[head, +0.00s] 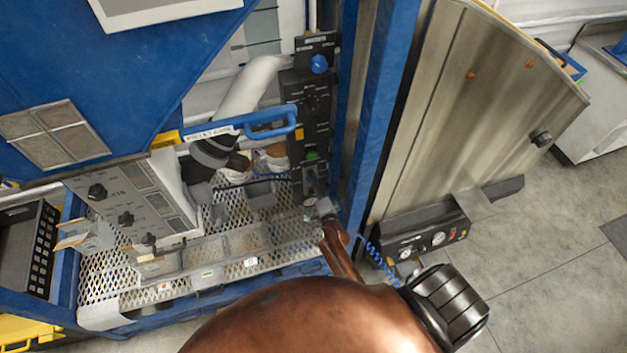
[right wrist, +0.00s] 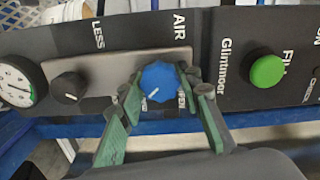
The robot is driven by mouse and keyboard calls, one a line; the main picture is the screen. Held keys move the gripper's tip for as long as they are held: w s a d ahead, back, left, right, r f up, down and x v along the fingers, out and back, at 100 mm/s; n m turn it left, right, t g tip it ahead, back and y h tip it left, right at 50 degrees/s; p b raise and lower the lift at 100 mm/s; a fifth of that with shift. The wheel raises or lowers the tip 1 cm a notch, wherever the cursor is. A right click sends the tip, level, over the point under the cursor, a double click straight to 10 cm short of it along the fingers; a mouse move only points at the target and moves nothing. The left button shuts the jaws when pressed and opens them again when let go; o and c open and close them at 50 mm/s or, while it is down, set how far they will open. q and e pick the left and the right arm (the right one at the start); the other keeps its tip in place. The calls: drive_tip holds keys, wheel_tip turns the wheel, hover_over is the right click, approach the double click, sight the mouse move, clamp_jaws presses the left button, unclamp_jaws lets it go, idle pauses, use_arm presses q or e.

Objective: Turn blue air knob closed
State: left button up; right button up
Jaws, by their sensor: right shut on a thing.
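The blue air knob (right wrist: 158,82) sits on a black panel (right wrist: 225,35) beneath the word AIR in the right wrist view. Its white pointer line slants to the lower left. My right gripper (right wrist: 163,88) is shut on the knob, with green-and-grey fingers on its left and right sides. One finger partly covers lettering right of the knob. In the head view my right gripper (head: 327,210) is small, at the lower end of the tall black control panel (head: 312,110). The knob cannot be made out there. My left gripper is not in view.
A gauge (right wrist: 15,85) and a black knob (right wrist: 68,88) are left of the air knob; a green button (right wrist: 267,71) is to its right. Another blue knob (head: 319,64) is high on the panel. A blue post (head: 375,110) and metal door (head: 490,95) stand to the right.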

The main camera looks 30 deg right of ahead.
idle(0.3)
drive_tip(key=o, duration=1.2)
drive_tip(key=shift+c, duration=0.2)
drive_tip(key=shift+s, duration=0.1)
drive_tip(key=v, duration=1.1)
drive_tip(key=shift+s+a, duration=0.2)
drive_tip(key=shift+s, duration=0.2)
